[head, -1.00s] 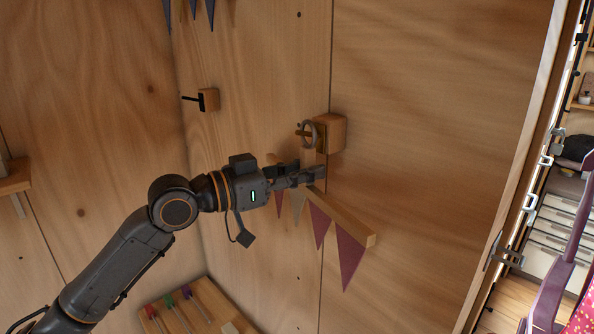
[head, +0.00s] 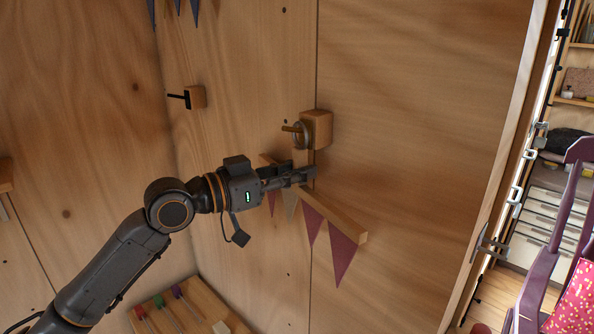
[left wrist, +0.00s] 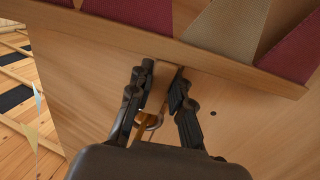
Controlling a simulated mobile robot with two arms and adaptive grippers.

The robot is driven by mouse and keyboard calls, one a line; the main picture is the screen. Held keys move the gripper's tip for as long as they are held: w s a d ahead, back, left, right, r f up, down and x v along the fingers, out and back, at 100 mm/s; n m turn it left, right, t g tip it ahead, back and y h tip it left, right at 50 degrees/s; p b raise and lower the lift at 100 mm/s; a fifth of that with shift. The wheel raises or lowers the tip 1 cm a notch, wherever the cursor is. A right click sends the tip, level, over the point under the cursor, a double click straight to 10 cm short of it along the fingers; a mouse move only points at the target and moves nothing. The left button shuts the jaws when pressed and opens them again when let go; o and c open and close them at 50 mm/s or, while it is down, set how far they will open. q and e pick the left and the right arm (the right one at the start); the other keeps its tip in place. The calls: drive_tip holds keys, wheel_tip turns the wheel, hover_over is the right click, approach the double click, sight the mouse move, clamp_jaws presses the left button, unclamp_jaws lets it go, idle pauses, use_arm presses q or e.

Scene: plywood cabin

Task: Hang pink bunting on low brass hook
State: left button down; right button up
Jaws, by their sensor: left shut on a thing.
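The pink bunting is a wooden bar (head: 330,217) with pink and beige triangular flags (head: 342,257) hanging below it and a ring (head: 301,137) above. The low brass hook (head: 289,128) sticks out from a wooden block (head: 318,128) on the wall. The ring appears to be around the hook, with the hook's tip showing beyond it. My left gripper (head: 306,172) is shut on the bunting's wooden upright, just below the hook. In the left wrist view, the fingers (left wrist: 160,88) flank this upright, with the bar (left wrist: 215,62) beyond them. My right gripper is out of view.
A black hook on a wooden block (head: 195,97) is on the wall at upper left. Other dark flags (head: 195,8) hang at the top edge. A wooden rack with coloured-handled tools (head: 185,305) is below. A purple chair (head: 560,240) stands at the right.

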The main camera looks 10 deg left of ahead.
use_arm(q)
drive_tip(key=c, duration=1.1)
unclamp_jaws()
drive_tip(key=shift+c, duration=0.2)
